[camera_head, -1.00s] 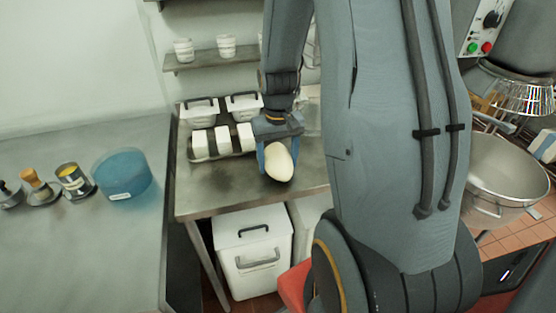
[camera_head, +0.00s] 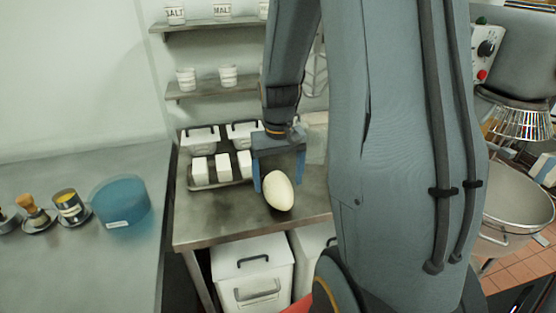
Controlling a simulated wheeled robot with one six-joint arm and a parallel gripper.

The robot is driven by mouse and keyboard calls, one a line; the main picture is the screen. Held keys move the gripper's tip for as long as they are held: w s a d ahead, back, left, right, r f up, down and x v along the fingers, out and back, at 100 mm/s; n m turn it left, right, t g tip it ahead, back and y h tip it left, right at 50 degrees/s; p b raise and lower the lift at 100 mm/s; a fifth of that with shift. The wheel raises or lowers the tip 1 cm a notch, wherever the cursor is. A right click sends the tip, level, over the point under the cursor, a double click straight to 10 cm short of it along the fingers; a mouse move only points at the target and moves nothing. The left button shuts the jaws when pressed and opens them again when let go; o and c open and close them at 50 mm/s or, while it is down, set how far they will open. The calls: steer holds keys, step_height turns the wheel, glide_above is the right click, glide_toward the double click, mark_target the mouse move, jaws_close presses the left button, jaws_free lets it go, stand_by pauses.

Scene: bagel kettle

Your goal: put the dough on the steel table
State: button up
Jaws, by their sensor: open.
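The dough (camera_head: 279,191) is a smooth, cream-coloured oval lump. It appears to rest on the steel table (camera_head: 215,228), near its front edge. My gripper (camera_head: 278,183) is just behind and above the dough, pointing down, with its blue fingers spread apart. The left finger shows at the dough's left side, and the right finger is behind its upper right. I cannot tell whether either finger touches the dough.
White blocks (camera_head: 222,168) on a tray and white lidded bins (camera_head: 200,138) stand at the table's back left. A larger white bin (camera_head: 252,262) is under the table. A counter (camera_head: 70,260) with a blue tub (camera_head: 121,202) is left. A mixer bowl (camera_head: 515,205) is right.

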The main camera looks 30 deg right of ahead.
mark_target(277, 181)
step_height(277, 181, up, 8)
steer(key=shift+f+b, duration=0.1)
steer(key=shift+b, duration=0.65)
steer(key=shift+a, duration=0.2)
steer(key=s+a+f+n, duration=0.1)
steer(key=s+a+f, duration=0.1)
steer(key=a, duration=0.4)
steer(key=s+a+f+n+t, duration=0.1)
steer(key=s+a+f+n, duration=0.1)
steer(key=s+a, duration=0.3)
steer(key=shift+s+a+f, duration=0.3)
steer(key=shift+a+f, duration=0.4)
steer(key=shift+f, duration=0.15)
